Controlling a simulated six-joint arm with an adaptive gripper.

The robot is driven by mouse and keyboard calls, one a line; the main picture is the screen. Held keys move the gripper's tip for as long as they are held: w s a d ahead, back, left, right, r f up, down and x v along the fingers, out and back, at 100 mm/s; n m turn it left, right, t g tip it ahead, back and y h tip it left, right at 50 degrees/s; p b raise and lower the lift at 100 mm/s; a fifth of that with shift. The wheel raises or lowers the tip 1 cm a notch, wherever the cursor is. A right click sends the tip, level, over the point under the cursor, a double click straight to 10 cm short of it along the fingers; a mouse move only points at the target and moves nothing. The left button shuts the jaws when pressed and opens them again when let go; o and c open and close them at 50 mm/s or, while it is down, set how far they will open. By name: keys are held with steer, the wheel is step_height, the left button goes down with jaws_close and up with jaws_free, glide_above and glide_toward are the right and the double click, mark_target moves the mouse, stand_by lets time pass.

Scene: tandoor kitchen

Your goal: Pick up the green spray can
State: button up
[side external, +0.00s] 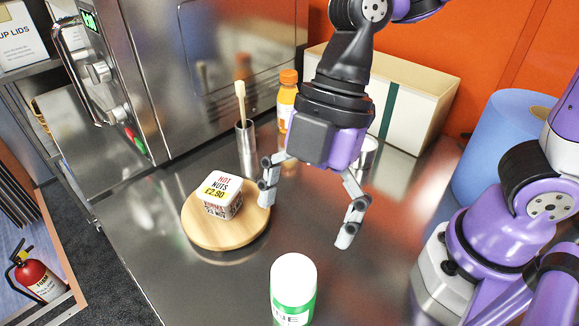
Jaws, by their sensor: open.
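The green spray can (293,291) stands upright on the steel counter at the bottom middle of the side external view. It has a white rounded top and a green band with a white label; its lower part is cut off by the frame edge. My gripper (305,222) is open and empty, pointing down with its fingers spread apart. In the picture it is above and behind the can, apart from it. Its left finger overlaps the edge of the round wooden board in the view; I cannot tell whether they touch.
A tub labelled hot nuts (221,196) sits on the round wooden board (208,238). Behind are a metal cup with a wooden-handled tool (245,140), an orange-capped bottle (287,103), a long box (425,100) and a steel oven (190,60). A blue roll (490,150) stands right.

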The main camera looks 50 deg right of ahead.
mark_target(293, 262)
steer(key=x, duration=0.5)
steer(key=shift+s, duration=0.2)
steer(key=x, duration=0.4)
steer(key=shift+s+d+f, duration=0.2)
steer(key=shift+s, duration=0.2)
steer(key=shift+a+f, duration=0.2)
steer(key=shift+f, duration=0.3)
steer(key=c, duration=1.4)
